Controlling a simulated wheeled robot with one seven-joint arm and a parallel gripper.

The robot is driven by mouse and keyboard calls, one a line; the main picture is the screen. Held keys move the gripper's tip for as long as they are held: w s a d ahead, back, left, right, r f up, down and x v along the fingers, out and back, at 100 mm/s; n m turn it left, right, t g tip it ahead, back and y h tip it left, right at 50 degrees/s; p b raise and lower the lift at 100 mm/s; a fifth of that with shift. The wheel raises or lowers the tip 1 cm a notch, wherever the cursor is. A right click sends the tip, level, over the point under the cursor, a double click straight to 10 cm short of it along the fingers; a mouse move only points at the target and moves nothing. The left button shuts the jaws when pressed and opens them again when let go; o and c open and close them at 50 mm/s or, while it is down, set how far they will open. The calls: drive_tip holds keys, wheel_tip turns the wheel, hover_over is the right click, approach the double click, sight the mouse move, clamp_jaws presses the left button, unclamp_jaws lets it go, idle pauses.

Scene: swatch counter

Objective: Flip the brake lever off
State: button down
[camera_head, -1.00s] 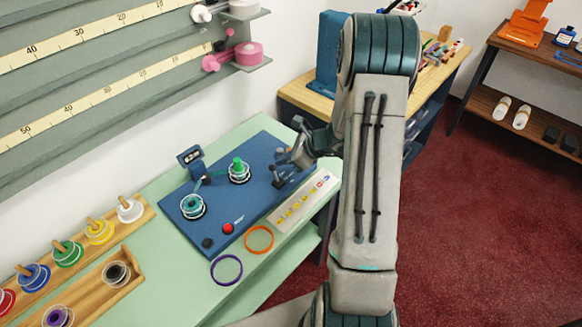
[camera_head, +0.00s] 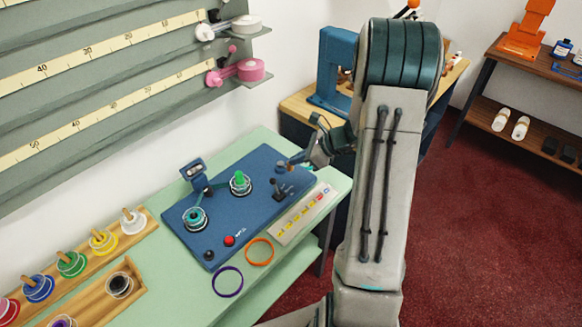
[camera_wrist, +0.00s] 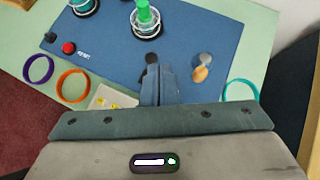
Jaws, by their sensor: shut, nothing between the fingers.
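The brake lever, seemingly the small black-knobbed lever (camera_head: 277,188), stands on the right part of the blue machine panel (camera_head: 225,225). It leans slightly left in the head view. My gripper (camera_head: 297,160) is shut and empty beyond and right of this lever. In the wrist view my closed fingers (camera_wrist: 158,84) point over the panel, and a dark round knob (camera_wrist: 152,58) shows just past their tips. Contact cannot be told. A copper-coloured knob (camera_wrist: 201,74) sits on the panel to the right of the fingers.
Two spindles with reels, one teal (camera_head: 194,218) and one green (camera_head: 240,182), stand on the panel beside a red button (camera_head: 229,240). Orange (camera_head: 259,251) and purple (camera_head: 228,281) rings lie in front. A labelled strip (camera_head: 304,215) borders the panel. A teal ring (camera_wrist: 240,91) lies right of the fingers.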

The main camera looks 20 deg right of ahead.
wheel_tip(320, 180, up, 7)
drive_tip(key=d, duration=0.2)
drive_tip(key=shift+w+f+b, duration=0.15)
drive_tip(key=shift+w+b, duration=0.2)
drive_tip(key=shift+w, duration=0.05)
